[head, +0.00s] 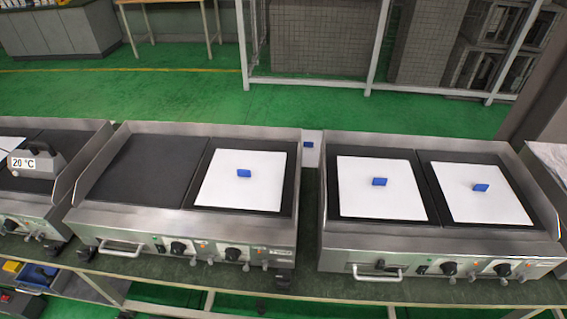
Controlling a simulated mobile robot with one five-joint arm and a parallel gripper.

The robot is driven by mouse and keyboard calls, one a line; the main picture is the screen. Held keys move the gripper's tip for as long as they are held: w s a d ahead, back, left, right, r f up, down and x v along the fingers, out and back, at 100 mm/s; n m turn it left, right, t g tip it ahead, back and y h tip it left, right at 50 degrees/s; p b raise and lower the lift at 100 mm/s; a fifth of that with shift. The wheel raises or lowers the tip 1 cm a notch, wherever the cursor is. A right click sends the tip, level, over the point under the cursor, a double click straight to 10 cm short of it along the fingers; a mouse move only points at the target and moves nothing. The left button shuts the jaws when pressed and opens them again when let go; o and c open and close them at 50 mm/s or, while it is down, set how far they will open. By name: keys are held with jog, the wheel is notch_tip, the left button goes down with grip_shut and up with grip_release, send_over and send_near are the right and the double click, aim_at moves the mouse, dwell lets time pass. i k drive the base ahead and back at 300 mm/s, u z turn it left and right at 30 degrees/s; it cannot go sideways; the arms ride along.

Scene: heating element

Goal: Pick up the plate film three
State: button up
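Several white square plate films with blue grips are in the head view. One film (222,192) lies on the right half of the middle-left heating unit. Two more lie on the right-hand unit: a left film (380,203) and a right film (489,209). Another white piece with a blue grip (308,157) shows partly in the gap between the two units; most of it is hidden. No labels show, so I cannot tell which film is number three. My gripper is not in view.
The left half (138,172) of the middle-left unit is bare dark plate. At far left, a grey device (36,158) marked 20 °C rests on another unit, beside a partly visible white sheet (10,146). Knobs and handles line the fronts. Green floor lies behind.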

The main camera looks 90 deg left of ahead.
aim_at(240, 179)
jog(key=u, duration=2.2)
jog(key=k, duration=0.2)
jog(key=u, duration=3.05)
jog(key=k, duration=0.65)
jog(key=z, duration=0.35)
jog(key=i, duration=1.7)
jog(key=u, duration=0.25)
